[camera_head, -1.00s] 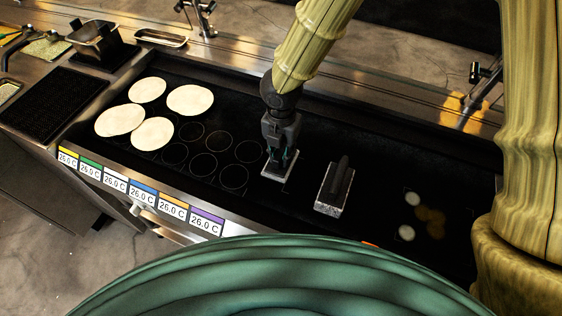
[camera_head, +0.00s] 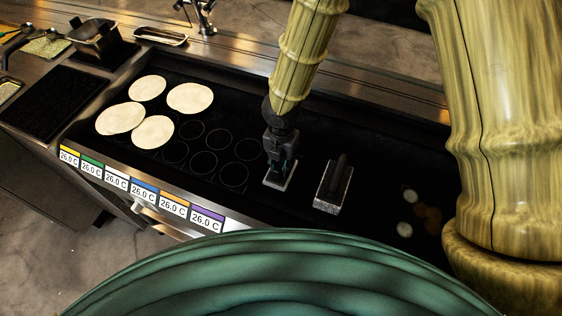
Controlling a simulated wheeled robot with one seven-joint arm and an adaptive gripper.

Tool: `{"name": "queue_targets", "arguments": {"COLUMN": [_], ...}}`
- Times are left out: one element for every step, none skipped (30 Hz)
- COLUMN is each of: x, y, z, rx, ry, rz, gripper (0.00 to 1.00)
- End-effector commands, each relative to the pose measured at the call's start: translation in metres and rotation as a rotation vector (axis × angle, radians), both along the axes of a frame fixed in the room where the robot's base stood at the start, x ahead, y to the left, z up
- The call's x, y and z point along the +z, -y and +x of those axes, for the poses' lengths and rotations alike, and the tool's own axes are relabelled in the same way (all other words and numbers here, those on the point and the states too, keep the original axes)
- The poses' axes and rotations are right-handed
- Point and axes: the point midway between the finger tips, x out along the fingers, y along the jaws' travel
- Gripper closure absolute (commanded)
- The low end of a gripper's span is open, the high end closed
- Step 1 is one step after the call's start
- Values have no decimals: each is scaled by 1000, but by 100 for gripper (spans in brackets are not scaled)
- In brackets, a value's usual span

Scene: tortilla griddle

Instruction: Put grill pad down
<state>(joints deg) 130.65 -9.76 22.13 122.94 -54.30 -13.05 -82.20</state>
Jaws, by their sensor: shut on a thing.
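My gripper (camera_head: 279,165) points down over the middle of the dark griddle (camera_head: 340,140). It is shut on the grill pad (camera_head: 283,183), a thin light-edged rectangular pad that shows below the fingers. The pad is at or very near the griddle surface; I cannot tell whether it touches. The gripper hides the pad's upper side and its grip. A block with a dark handle and a grey speckled base (camera_head: 328,203) stands on the griddle just right of the pad, apart from it.
Several pale tortillas (camera_head: 190,98) lie at the griddle's left, beside dark marked circles (camera_head: 205,164). Small white and brown round pieces (camera_head: 410,197) lie at the right. Temperature labels (camera_head: 143,189) line the front edge. A black container (camera_head: 95,38) stands at the back left.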

Motion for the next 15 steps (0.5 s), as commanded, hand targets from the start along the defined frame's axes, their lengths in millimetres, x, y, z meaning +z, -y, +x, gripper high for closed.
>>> {"name": "queue_targets", "arguments": {"x": [-1, -1, -2, -3, -3, -2, -2, -2, -2, -2, -2, -2, -2, -2, -2], "y": [0, 0, 0, 0, 0, 0, 0, 0, 0, 0, 0, 0, 0, 0, 0], "z": [0, 0, 0, 0, 0, 0, 0, 0, 0, 0, 0, 0, 0, 0, 0], "rx": [0, 0, 0, 0, 0, 0, 0, 0, 0, 0, 0, 0, 0, 0, 0], "ry": [0, 0, 0, 0, 0, 0, 0, 0, 0, 0, 0, 0, 0, 0, 0], "rz": [0, 0, 0, 0, 0, 0, 0, 0, 0, 0, 0, 0, 0, 0, 0], "gripper": [100, 100, 100, 100, 78, 70, 65, 60, 60, 60, 60, 60, 60, 60, 60]}}
